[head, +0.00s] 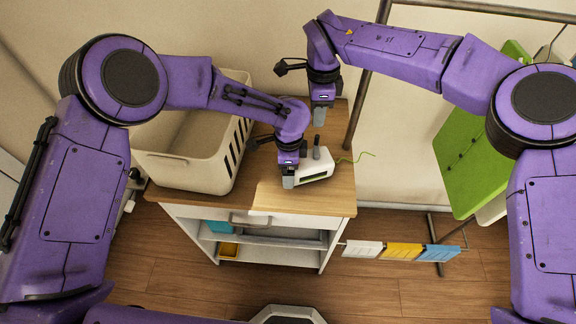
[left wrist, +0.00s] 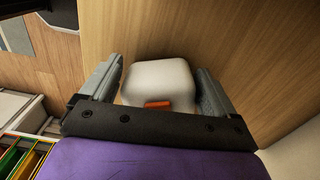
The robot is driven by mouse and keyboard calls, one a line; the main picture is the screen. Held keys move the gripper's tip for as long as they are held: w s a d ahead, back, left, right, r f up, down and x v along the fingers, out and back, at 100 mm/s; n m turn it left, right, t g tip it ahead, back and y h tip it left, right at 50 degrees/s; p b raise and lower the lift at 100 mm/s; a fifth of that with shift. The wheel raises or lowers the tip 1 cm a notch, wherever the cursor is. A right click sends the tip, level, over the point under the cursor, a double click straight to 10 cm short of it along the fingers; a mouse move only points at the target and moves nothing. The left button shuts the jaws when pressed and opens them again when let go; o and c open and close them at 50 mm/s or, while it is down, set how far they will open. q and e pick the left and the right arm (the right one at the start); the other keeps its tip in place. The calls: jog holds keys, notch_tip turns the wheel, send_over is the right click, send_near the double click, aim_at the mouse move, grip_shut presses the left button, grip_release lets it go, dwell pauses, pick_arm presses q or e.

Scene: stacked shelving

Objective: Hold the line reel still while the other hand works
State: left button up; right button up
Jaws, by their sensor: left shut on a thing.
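The line reel (head: 318,168) is a white, rounded housing on the wooden top of the cabinet, near its right side. A thin green line trails from it toward the right. In the left wrist view the reel (left wrist: 160,82) sits between both grey fingers, with an orange-red tab on its near face. My left gripper (head: 289,181) is shut on the reel's left end in the head view. My right gripper (head: 320,116) hangs behind and above the reel, apart from it, fingers pointing down; its finger gap does not show.
A cream laundry basket (head: 188,172) stands on the left of the wooden top (head: 262,197). A metal rack post (head: 366,85) rises behind on the right. A green board (head: 462,150) hangs at right, with white, yellow and blue cloths (head: 402,250) on a low rail.

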jog(key=shift+f, duration=3.05)
